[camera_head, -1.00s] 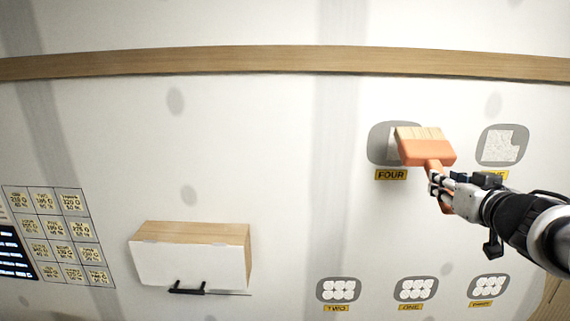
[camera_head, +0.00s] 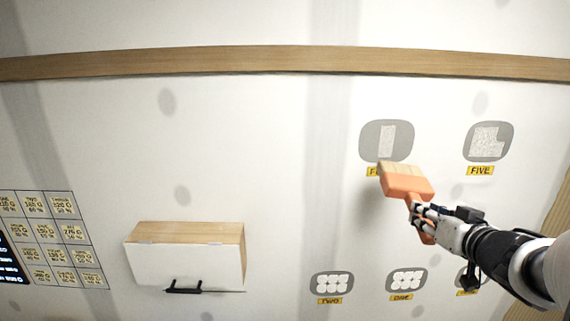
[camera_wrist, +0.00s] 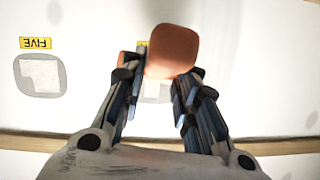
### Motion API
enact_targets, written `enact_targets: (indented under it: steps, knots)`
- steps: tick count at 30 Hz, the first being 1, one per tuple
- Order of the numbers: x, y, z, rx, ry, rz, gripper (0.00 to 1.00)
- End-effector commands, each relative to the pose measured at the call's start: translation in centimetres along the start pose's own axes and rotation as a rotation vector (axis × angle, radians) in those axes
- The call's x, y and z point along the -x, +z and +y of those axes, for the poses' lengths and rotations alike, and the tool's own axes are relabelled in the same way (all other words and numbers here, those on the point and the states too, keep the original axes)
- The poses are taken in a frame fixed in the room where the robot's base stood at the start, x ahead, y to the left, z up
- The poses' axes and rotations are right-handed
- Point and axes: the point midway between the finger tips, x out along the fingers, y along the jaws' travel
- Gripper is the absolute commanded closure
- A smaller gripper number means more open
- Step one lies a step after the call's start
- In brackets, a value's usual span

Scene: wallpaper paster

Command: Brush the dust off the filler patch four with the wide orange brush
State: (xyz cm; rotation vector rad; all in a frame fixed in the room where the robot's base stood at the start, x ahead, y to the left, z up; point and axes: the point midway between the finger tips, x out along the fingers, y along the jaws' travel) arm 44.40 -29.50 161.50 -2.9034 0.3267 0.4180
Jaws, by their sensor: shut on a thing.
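My gripper (camera_head: 424,214) is shut on the handle of the wide orange brush (camera_head: 407,187). The brush's pale bristles point up and to the left, just below filler patch four (camera_head: 372,145) and over part of its yellow label. Patch four is a grey rounded shape with a pale, speckled upright strip (camera_head: 387,141) in its middle; grey shows on both sides of the strip. In the wrist view the orange brush (camera_wrist: 172,52) sits between the fingers (camera_wrist: 160,90) and hides most of patch four and its label.
Patch five (camera_head: 488,141), with a larger pale speckled area, is to the right. Patches two (camera_head: 332,285) and one (camera_head: 406,280) are below, with another partly behind my arm. A wooden box (camera_head: 185,258) with a white front juts out at lower left. A wooden rail (camera_head: 280,60) runs above.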

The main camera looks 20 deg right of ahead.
Motion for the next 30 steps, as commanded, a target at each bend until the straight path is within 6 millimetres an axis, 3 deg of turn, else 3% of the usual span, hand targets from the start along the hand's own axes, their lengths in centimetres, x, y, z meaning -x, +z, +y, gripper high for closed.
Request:
enact_targets:
  steps: [16,30]
  knots:
    - [0.1,0.6,0.0,-0.02,-0.007,-0.008,1.0]
    - [-4.9,-1.0,-0.1,-0.018,-0.007,-0.006,1.0]
